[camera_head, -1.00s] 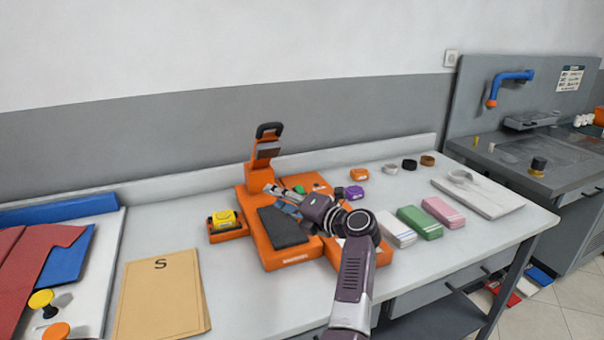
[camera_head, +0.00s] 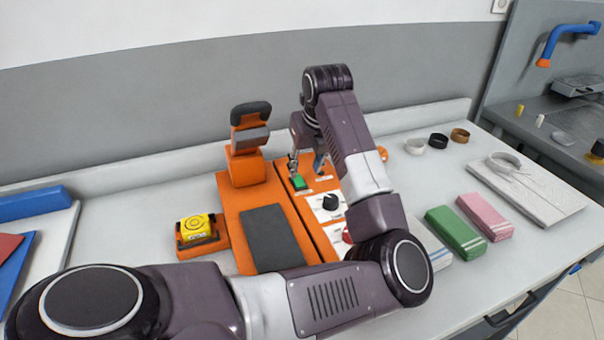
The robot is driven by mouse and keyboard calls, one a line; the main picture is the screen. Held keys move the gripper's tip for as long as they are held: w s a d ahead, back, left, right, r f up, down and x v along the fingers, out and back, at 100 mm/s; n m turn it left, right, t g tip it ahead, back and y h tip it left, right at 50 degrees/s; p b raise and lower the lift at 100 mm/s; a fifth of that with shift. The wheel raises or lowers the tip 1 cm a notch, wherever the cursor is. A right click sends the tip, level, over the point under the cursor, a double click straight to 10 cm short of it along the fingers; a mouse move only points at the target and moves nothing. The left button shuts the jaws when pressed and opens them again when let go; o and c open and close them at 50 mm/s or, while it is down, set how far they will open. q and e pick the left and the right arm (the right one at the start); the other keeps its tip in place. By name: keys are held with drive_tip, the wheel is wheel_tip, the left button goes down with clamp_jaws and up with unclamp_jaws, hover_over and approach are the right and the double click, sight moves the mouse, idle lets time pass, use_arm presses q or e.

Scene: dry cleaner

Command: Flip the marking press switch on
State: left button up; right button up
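The orange marking press (camera_head: 230,205) stands on the table, with a dark grey pad (camera_head: 270,238) and a raised black-handled lever (camera_head: 250,115). On the control strip along its right side are a green rocker switch (camera_head: 298,183), a black knob (camera_head: 330,202) and a partly hidden red control (camera_head: 347,236). My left gripper (camera_head: 306,170) points down over the strip, its fingers apart and empty, close to the green switch. I cannot tell whether it touches the switch. My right gripper is not in view.
A yellow stamp block (camera_head: 196,226) sits in an orange holder left of the press. My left forearm crosses the front.

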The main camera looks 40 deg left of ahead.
sight(300, 184)
use_arm(q)
drive_tip(key=p+x, duration=0.1)
drive_tip(key=x, duration=0.5)
drive_tip(key=shift+a+f, duration=0.2)
drive_tip(key=shift+f, duration=0.05)
